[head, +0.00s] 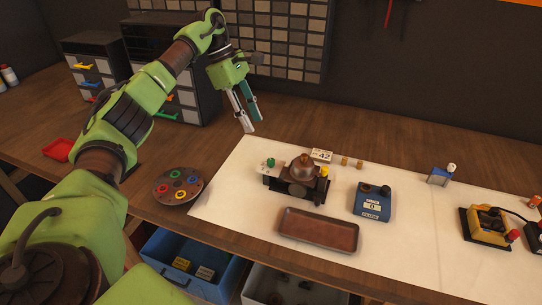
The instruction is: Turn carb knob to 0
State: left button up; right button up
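A carburetor-like unit (298,186) stands on the white mat. It has a brown domed top (303,167), a green knob-like part (270,163) at its left and a yellow one (324,171) at its right. Which part is the carb knob, and its setting, I cannot tell. A small sign reading 42 (321,156) is just behind the unit. My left gripper (254,126) hangs in the air up and left of the unit, fingers pointing down, tips slightly apart and empty. It touches nothing. My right gripper is not in view.
A brown tray (318,232) lies in front of the unit. A blue box (371,203) with a display reading 0 stands right of it. A dark round plate with coloured rings (178,186) is at the left. Drawer cabinets (95,60) stand behind.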

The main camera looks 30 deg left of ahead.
aim_at(271, 159)
pick_arm(q)
jog(key=p+x, duration=0.2)
jog(key=x, duration=0.4)
jog(key=p+x, duration=0.2)
jog(key=x, duration=0.4)
jog(key=shift+d+f, duration=0.25)
jog(key=shift+d, duration=0.1)
jog(key=shift+w+d+f, duration=0.1)
jog(key=shift+f, duration=0.35)
jog(key=shift+c, duration=0.5)
grip_shut()
